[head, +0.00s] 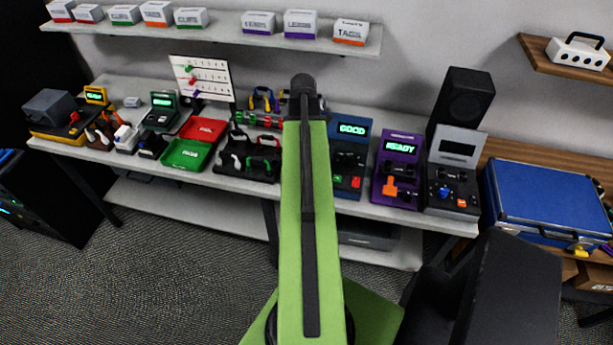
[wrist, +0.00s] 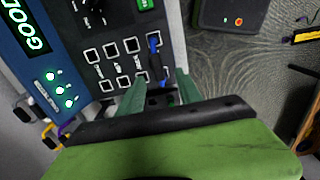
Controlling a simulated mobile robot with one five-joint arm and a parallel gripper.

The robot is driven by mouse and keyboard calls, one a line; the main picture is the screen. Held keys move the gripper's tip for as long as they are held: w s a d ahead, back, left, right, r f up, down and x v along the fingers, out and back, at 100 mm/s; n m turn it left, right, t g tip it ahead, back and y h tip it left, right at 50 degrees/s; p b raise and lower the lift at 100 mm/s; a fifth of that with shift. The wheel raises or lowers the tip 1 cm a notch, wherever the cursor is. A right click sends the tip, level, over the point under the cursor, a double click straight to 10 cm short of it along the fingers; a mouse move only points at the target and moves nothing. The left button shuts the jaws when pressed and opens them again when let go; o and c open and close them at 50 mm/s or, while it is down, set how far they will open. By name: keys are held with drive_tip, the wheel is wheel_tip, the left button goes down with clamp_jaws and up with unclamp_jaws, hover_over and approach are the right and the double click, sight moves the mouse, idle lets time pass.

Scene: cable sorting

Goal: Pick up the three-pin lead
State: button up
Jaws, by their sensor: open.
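I cannot pick out the three-pin lead for sure in either view. In the head view my green arm covers the middle of the bench and hides the gripper's fingers.
A blue tester (head: 352,128) reading GOOD stands right of my arm, beside a purple tester (head: 402,147) and a grey one (head: 457,150). Red (head: 203,129) and green (head: 186,153) trays lie left. A blue case (head: 550,200) sits at right. A shelf of boxes (head: 225,30) hangs above.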

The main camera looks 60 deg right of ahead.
wheel_tip(320, 180, down, 5)
drive_tip(key=b, duration=0.3)
drive_tip(key=f+b, duration=0.5)
drive_tip(key=shift+s+d+f+b, duration=0.1)
drive_tip(key=shift+s+d+b, duration=0.1)
drive_tip(key=shift+b, duration=0.1)
clamp_jaws()
drive_tip(key=shift+r, duration=0.2)
